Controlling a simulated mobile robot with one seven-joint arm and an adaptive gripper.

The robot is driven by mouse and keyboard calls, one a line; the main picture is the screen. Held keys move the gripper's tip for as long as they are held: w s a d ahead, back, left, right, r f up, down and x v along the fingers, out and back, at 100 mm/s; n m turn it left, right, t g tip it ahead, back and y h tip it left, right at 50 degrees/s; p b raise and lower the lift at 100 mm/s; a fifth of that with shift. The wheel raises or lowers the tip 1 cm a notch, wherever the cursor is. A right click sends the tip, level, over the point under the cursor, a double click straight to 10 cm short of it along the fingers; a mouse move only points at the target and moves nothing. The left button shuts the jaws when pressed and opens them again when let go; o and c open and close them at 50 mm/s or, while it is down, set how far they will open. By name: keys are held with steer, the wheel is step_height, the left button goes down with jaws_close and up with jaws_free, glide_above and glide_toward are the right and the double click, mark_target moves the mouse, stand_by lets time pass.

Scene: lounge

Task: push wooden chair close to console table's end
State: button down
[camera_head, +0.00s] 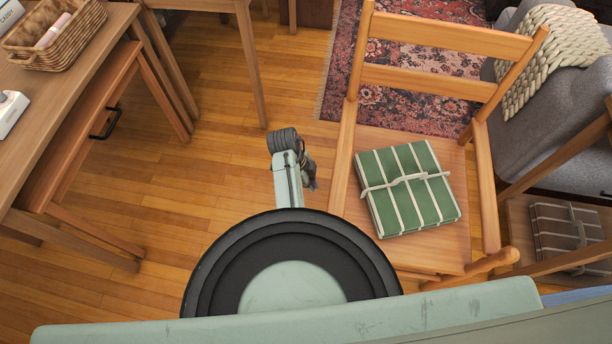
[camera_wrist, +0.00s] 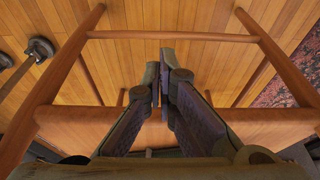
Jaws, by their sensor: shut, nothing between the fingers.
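The wooden chair (camera_head: 465,210) stands right of centre in the head view, its slatted back toward the rug. A green striped cushion (camera_head: 408,188) lies on its seat. The wooden table with a drawer (camera_head: 75,150), which looks like the console table, is at the left, with open floor between it and the chair. In the wrist view my gripper (camera_wrist: 164,78) is shut and empty, its fingertips in front of wooden bars (camera_wrist: 170,36) that look like the chair's frame. I cannot tell whether they touch. In the head view my arm largely hides the gripper, beside the chair's left side.
A wicker basket (camera_head: 55,35) stands on the left table. Another wooden piece with legs (camera_head: 250,65) is at the back. A patterned rug (camera_head: 400,100) and grey sofa (camera_head: 560,110) are behind and right of the chair. Bare floor (camera_head: 215,150) lies left of the chair.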

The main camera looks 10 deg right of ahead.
steer(key=shift+s+d+f+p, duration=0.25)
steer(key=shift+d+f, duration=0.1)
steer(key=shift+d, duration=0.4)
steer(key=shift+s+d+f+p, duration=0.2)
steer(key=shift+d+f, duration=0.1)
steer(key=shift+d, duration=0.4)
steer(key=shift+s+d+f+p, duration=0.15)
steer(key=shift+d+f+p, duration=0.15)
steer(key=shift+d, duration=0.45)
steer(key=shift+f, duration=0.1)
